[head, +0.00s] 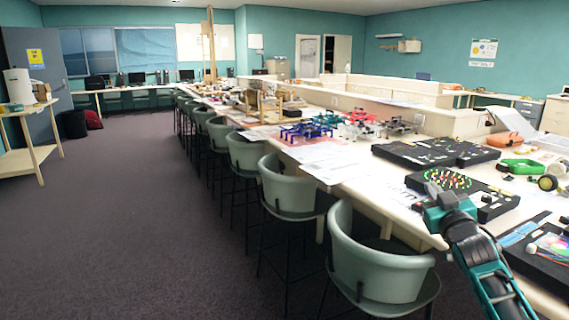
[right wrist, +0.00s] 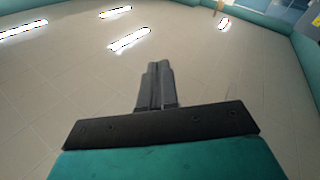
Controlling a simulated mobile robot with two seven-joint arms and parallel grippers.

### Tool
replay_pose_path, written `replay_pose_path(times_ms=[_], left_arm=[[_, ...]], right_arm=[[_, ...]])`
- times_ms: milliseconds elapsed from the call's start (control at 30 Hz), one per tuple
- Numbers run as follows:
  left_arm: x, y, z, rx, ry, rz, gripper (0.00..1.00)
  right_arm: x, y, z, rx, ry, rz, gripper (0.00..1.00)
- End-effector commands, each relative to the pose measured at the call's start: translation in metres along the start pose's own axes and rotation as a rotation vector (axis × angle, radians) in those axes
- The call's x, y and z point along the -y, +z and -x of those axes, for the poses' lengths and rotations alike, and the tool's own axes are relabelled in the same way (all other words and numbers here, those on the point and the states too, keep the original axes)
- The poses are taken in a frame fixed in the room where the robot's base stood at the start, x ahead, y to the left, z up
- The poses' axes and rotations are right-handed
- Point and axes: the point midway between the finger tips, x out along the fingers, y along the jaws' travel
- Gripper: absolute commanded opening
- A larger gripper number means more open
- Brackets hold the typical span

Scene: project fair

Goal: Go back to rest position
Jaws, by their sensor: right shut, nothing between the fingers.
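My right gripper (head: 434,192) shows at the lower right of the head view, on its teal and dark arm. It is raised over the near edge of the long table and points up. In the right wrist view its two dark fingers (right wrist: 156,86) are together with nothing between them, and the tiled ceiling (right wrist: 100,80) is behind them. My left gripper is in neither view.
The long table (head: 350,178) on the right carries black trays (head: 412,153), small colourful parts (head: 447,179), a green tool (head: 522,166) and several drones (head: 307,130). Green chairs (head: 375,263) line its near side. The carpet (head: 130,220) at left is clear.

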Motion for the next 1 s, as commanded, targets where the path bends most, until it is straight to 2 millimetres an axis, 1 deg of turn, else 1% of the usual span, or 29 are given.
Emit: replay_pose_path(times_ms=[33, 100, 133, 200, 267, 367, 467, 500, 567, 600, 667, 700, 767, 800, 900, 1000], left_arm=[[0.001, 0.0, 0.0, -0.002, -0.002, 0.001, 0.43], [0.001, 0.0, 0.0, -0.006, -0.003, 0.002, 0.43], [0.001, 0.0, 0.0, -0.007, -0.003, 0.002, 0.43], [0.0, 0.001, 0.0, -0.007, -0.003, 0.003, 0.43], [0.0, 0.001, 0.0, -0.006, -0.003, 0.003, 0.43], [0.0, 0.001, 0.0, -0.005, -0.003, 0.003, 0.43], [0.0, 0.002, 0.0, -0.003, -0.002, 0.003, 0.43], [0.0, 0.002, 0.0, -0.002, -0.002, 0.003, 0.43], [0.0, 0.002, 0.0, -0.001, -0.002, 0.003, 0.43], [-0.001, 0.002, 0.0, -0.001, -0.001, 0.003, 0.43], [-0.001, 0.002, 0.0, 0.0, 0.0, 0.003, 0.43], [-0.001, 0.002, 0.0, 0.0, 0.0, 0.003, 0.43], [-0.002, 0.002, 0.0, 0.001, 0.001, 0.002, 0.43], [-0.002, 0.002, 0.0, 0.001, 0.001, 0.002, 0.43], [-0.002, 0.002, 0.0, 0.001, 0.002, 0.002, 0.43], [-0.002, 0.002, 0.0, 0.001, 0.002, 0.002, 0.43]], right_arm=[[0.0, 0.012, 0.0, 0.064, 0.0, 0.015, 0.0], [0.001, 0.029, 0.002, 0.153, -0.008, 0.036, 0.0], [0.005, 0.039, 0.006, 0.185, -0.018, 0.043, 0.0], [0.027, 0.062, 0.027, 0.208, -0.051, 0.036, 0.0], [0.043, 0.078, 0.043, 0.23, -0.076, 0.03, 0.0], [0.069, 0.106, 0.074, 0.271, -0.118, 0.019, 0.0], [0.097, 0.135, 0.113, 0.322, -0.165, 0.0, 0.0], [0.108, 0.146, 0.132, 0.344, -0.185, -0.009, 0.0], [0.126, 0.163, 0.163, 0.381, -0.215, -0.026, 0.0], [0.138, 0.173, 0.185, 0.406, -0.235, -0.038, 0.0], [0.153, 0.186, 0.218, 0.445, -0.263, -0.059, 0.0], [0.163, 0.193, 0.241, 0.471, -0.281, -0.074, 0.0], [0.177, 0.201, 0.276, 0.511, -0.305, -0.096, 0.0], [0.184, 0.205, 0.298, 0.537, -0.32, -0.112, 0.0], [0.2, 0.211, 0.349, 0.598, -0.348, -0.149, 0.0], [0.209, 0.212, 0.388, 0.646, -0.366, -0.18, 0.0]])
